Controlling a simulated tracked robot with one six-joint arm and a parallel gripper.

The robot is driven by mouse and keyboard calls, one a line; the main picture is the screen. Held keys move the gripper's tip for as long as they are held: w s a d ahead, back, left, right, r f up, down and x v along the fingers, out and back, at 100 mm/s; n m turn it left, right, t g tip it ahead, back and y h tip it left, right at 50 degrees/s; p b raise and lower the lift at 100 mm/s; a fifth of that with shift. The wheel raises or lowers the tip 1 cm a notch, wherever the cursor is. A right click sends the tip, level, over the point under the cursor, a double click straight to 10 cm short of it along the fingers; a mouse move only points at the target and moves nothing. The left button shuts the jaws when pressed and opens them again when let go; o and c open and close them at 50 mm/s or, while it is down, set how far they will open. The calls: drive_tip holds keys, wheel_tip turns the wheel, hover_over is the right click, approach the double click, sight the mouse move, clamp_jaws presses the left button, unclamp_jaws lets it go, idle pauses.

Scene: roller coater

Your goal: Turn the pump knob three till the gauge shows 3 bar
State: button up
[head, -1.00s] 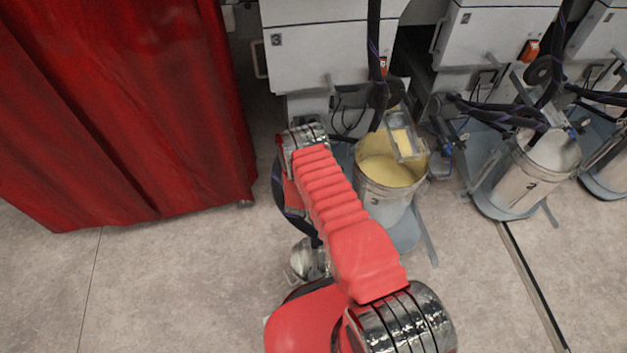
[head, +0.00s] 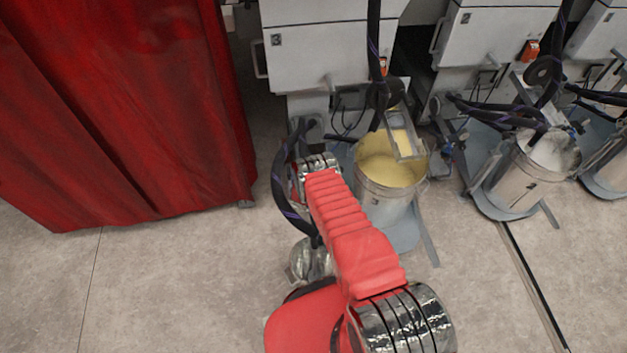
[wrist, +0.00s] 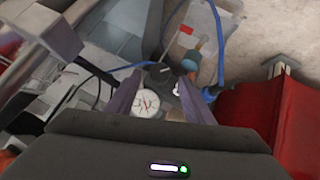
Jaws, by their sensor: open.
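In the wrist view, a dark round knob (wrist: 158,74) sits between the tips of my gripper (wrist: 161,79). The two fingers are apart, one on each side of it. I cannot tell whether either finger touches the knob. A white round gauge (wrist: 145,103) with a reddish needle lies just below the knob, partly beside the left finger. Its scale is too small to read. In the head view, my red arm hides the gripper, knob and gauge.
A bucket (head: 384,203) of yellow liquid stands right of my arm under the unit marked 3 (head: 316,58). A second bucket (head: 515,187) is further right. A red curtain (head: 125,110) hangs at left. A blue hose (wrist: 221,45) runs near the knob.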

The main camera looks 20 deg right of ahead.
drive_tip(key=shift+x, duration=1.6)
drive_tip(key=c, duration=1)
drive_tip(key=shift+c, duration=0.2)
drive_tip(key=shift+d+r+m+y, duration=0.15)
drive_tip(key=shift+m+y, duration=0.25)
drive_tip(key=shift+y, duration=0.4)
drive_tip(key=shift+d+m+y, duration=0.2)
drive_tip(key=shift+m+y, duration=0.3)
drive_tip(key=shift+y, duration=0.5)
